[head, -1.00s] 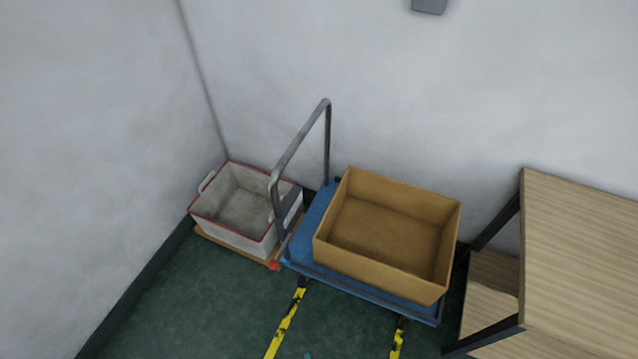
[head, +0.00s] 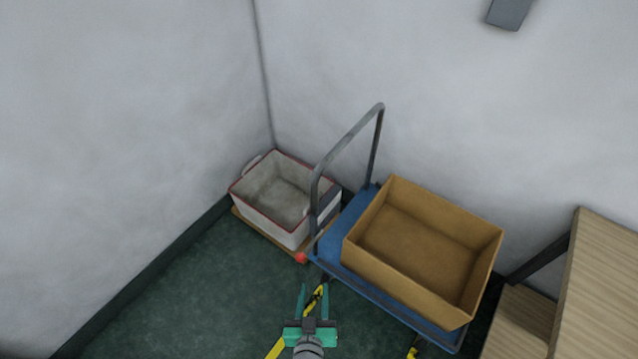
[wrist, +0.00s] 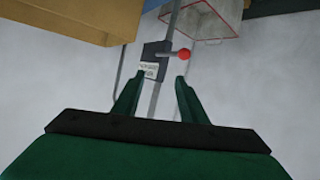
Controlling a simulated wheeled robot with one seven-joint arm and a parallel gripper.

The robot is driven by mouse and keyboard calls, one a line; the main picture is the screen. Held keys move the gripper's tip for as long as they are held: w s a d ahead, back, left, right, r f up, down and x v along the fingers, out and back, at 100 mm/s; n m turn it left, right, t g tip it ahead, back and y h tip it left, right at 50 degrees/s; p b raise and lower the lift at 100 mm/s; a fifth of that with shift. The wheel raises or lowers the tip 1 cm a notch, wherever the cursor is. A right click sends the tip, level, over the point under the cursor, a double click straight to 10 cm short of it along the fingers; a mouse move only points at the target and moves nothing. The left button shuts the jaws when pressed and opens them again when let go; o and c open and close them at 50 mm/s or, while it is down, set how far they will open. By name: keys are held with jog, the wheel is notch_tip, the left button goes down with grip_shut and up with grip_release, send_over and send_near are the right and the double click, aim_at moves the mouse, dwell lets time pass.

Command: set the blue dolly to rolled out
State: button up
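The blue dolly (head: 359,215) stands against the back wall, with a grey push handle (head: 346,137) at its left end. An open, empty cardboard box (head: 420,240) sits on its deck. A red knob (head: 301,258) shows low beside the handle's foot, and in the wrist view a red knob (wrist: 184,54) sticks out from a dark labelled box (wrist: 153,60) on the handle. My green gripper (head: 315,300) is open and empty, in front of the dolly's left end. In the wrist view its fingers (wrist: 158,95) point toward the labelled box and knob, apart from them.
A white bin (head: 275,195) with a red rim stands left of the dolly on a wooden base. A wooden table (head: 600,300) with a dark frame is at the right. Yellow-black floor strips (head: 276,347) run from the dolly. Green floor (head: 200,300) is free at front left.

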jog(key=w+r+m+t+h, duration=0.1)
jog(key=w+r+m+h, duration=0.15)
jog(key=w, duration=0.85)
jog(key=m+t+h, duration=0.1)
jog(key=m+h, duration=0.2)
jog(key=h, duration=0.1)
send_near(312, 196)
jog(key=x, duration=0.4)
jog(key=shift+w+d+f, duration=0.1)
jog(key=shift+w+f, duration=0.1)
jog(key=shift+w, duration=0.05)
jog(key=shift+w+d+r, duration=0.1)
jog(key=shift+w, duration=0.15)
jog(key=x, duration=1)
jog(key=shift+w+r, duration=0.1)
grip_shut()
